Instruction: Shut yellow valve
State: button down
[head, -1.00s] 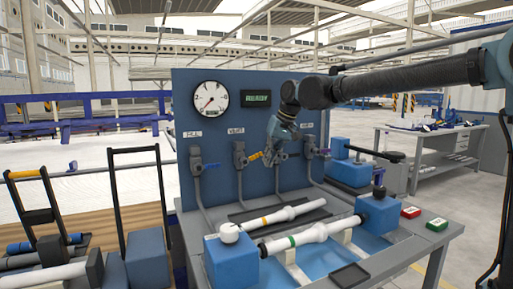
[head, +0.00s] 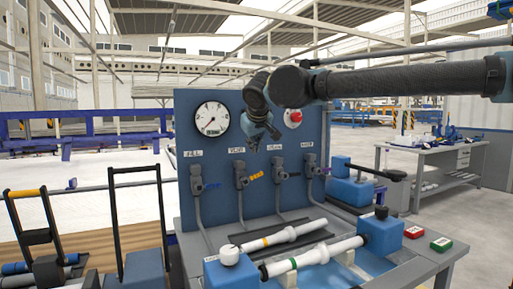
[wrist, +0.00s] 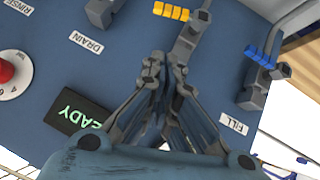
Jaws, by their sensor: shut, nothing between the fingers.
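The yellow valve handle (head: 257,176) sticks out sideways to the right of its grey valve body (head: 241,174), roughly across the vertical pipe. The wrist view also shows the yellow handle (wrist: 171,11) at the top edge, beside its valve body (wrist: 190,36). My gripper (head: 264,142) hangs in front of the blue panel, above the row of valves and apart from the yellow handle. In the wrist view my gripper (wrist: 165,62) has its fingertips together and empty, just below the yellow valve body in the picture.
A blue-handled valve (head: 198,180) stands left of the yellow one; other valves (head: 278,170) are to the right. White pipes (head: 315,256) lie on the bench below.

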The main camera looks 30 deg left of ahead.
send_over(252, 177)
notch_tip(252, 177, down, 4)
jog(key=shift+w+d+f, duration=0.15)
jog(key=shift+f, duration=0.6)
jog(key=shift+w+d+f, duration=0.1)
jog(key=shift+w+f, duration=0.05)
jog(key=shift+f, duration=0.6)
jog(key=shift+w+d+f, duration=0.15)
jog(key=shift+f, duration=0.6)
jog(key=shift+s+a, duration=0.1)
